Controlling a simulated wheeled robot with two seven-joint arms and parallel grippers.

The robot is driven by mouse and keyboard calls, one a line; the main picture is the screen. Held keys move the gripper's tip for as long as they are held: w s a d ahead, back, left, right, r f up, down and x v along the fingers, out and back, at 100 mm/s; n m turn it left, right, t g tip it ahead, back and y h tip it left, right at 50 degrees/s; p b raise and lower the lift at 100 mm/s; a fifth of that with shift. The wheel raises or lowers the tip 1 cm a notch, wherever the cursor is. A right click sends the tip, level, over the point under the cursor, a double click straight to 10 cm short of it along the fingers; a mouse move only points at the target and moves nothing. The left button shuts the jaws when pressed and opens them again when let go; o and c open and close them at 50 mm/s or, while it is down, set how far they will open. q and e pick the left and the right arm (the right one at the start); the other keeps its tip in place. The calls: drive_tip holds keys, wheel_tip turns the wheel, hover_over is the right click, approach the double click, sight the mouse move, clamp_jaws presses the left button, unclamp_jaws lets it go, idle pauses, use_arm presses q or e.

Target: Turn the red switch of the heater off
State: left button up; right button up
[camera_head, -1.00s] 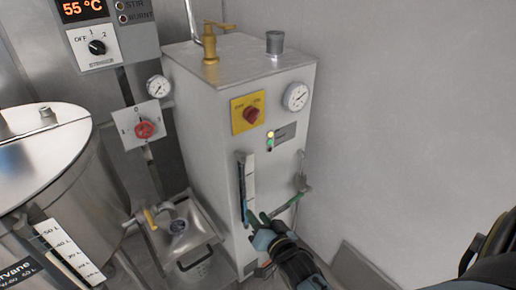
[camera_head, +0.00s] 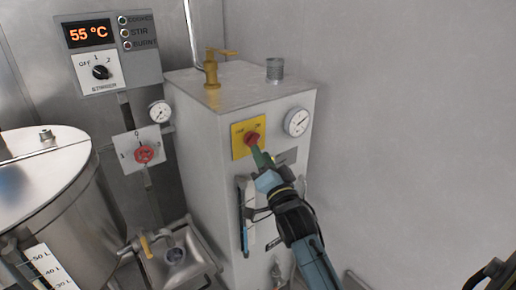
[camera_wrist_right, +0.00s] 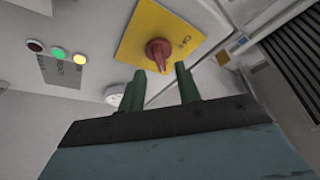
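The heater is a tall light-grey cabinet (camera_head: 205,170) in the middle of the head view. Its red switch (camera_head: 252,138) sits on a yellow plate (camera_head: 238,150) on the upper front. My right gripper (camera_head: 261,158) is up at the plate, with its fingertips just below the switch. In the right wrist view the two green fingers (camera_wrist_right: 162,82) are apart with nothing between them. The red switch (camera_wrist_right: 158,50) is just beyond the gap between their tips. I cannot tell whether a finger touches it.
A round gauge (camera_head: 297,122) is right of the plate. Indicator lights (camera_wrist_right: 57,52) sit on the panel, one lit green. A brass valve (camera_head: 211,70) stands on top. A steel kettle (camera_head: 45,190) and a second red knob (camera_head: 144,154) are left. The wall at right is clear.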

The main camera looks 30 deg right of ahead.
sight(253, 140)
drive_tip(key=shift+x, duration=1.85)
clamp_jaws()
